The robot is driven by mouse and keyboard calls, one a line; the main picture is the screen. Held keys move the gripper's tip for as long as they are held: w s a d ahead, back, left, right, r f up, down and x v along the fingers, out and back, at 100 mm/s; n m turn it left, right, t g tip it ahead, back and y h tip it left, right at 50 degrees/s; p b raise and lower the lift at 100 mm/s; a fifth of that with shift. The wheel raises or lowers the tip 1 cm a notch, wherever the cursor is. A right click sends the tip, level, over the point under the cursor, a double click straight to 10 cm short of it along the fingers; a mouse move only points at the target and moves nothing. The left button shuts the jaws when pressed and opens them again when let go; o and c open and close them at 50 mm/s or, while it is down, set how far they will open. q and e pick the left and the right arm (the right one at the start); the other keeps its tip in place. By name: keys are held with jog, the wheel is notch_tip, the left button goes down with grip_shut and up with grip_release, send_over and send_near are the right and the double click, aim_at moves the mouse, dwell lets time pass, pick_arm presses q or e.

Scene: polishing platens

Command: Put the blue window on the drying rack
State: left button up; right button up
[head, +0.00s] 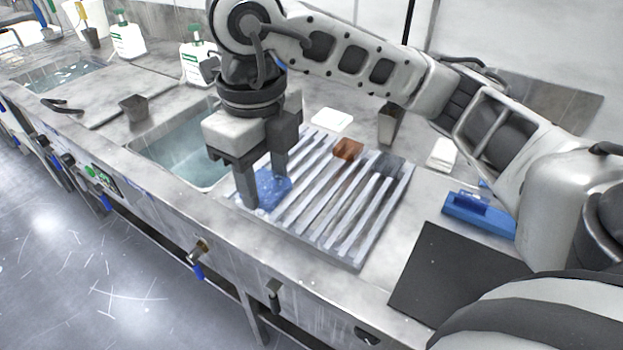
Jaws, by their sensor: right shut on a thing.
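The blue window (272,187) is a small translucent blue piece at the left end of the drying rack. My right gripper (263,190) points down over that end and is shut on the blue window between its fingers. The drying rack (345,262) is a grey slatted frame on the counter. The window is low at the slats; I cannot tell whether it rests in a slot. My left gripper is not in view.
The rack also bears an orange-brown piece (348,150) and a dark grey piece (387,166). A water-filled sink (185,153) lies left of the rack. A black mat (450,272) and a blue tool (478,213) lie to the right. Bottles (127,38) stand at the back.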

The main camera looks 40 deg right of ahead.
aim_at(307, 201)
jog(key=w+d+f, duration=0.1)
jog(key=d+f, duration=0.1)
jog(key=d, duration=0.1)
jog(key=w+d+f, duration=0.2)
jog(key=w+d+f+b, duration=0.1)
jog(key=d+f, duration=0.2)
jog(key=shift+w+d+f, duration=0.1)
jog(key=shift+w+d, duration=0.15)
jog(key=shift+d, duration=0.1)
jog(key=shift+w+d+f, duration=0.2)
jog(key=shift+d+f, duration=0.15)
jog(key=shift+f, duration=0.05)
jog(key=f, duration=0.2)
jog(key=f+p, duration=0.1)
jog(key=shift+w+d+f, duration=0.1)
jog(key=shift+w+d, duration=0.05)
jog(key=shift+d, duration=0.1)
jog(key=shift+f, duration=0.2)
jog(key=shift+f+b, duration=0.25)
jog(key=shift+b, duration=0.05)
jog(key=o, duration=0.9)
jog(key=shift+c, duration=0.2)
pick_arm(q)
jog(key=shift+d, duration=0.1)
pick_arm(e)
jog(key=shift+o, duration=0.9)
